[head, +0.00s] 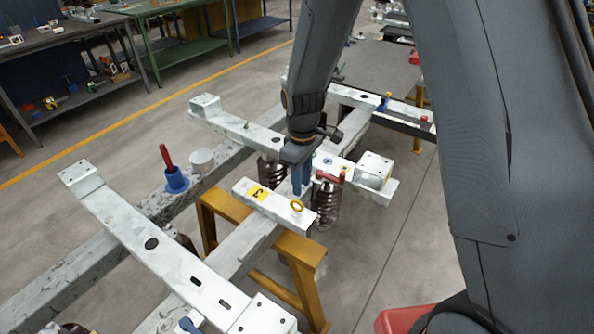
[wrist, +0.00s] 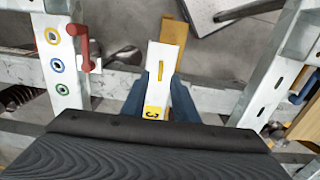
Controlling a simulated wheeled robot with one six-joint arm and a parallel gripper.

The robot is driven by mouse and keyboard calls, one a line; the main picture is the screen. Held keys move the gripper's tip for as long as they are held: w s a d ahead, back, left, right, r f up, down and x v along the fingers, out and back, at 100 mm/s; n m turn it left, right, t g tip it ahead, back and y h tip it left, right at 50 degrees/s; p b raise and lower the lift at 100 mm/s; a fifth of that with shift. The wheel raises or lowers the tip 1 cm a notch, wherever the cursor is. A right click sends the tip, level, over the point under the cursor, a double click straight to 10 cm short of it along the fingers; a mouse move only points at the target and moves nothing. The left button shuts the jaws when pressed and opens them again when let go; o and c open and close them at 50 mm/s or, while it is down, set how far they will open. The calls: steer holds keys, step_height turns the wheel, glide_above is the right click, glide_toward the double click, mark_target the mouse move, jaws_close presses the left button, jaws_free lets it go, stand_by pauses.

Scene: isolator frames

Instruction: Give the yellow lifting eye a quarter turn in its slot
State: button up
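The yellow lifting eye (head: 297,205) stands upright near the end of a short white beam (head: 243,187) with a yellow label "3" (head: 258,192). In the wrist view the eye (wrist: 161,70) shows nearly edge-on as a narrow yellow bar, lengthwise along the beam. Its slot cannot be made out. My gripper (head: 299,190) points down close to the eye in the head view, its blue fingers overlapping one another there. In the wrist view my gripper (wrist: 160,86) is open, one blue finger on each side of the beam in the picture. No contact with the eye shows.
A red lever (wrist: 84,45) stands on a neighbouring white crossbeam beside yellow, blue and green rings (wrist: 57,65). Dark coil springs (head: 326,205) hang under that crossbeam. A yellow trestle (head: 300,254) supports the frame. A blue cup (head: 176,183) with a red-handled tool stands left.

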mark_target(297, 201)
steer(key=shift+w+a+f+n, duration=0.15)
steer(key=shift+a+n, duration=0.15)
steer(key=shift+a, duration=0.2)
steer(key=shift+w+a+f, duration=0.1)
steer(key=shift+a+f, duration=0.05)
steer(key=shift+f, duration=0.25)
step_height(297, 201, down, 10)
steer(key=b, duration=0.6)
steer(key=shift+r, duration=0.1)
jaws_close()
stand_by(0.9)
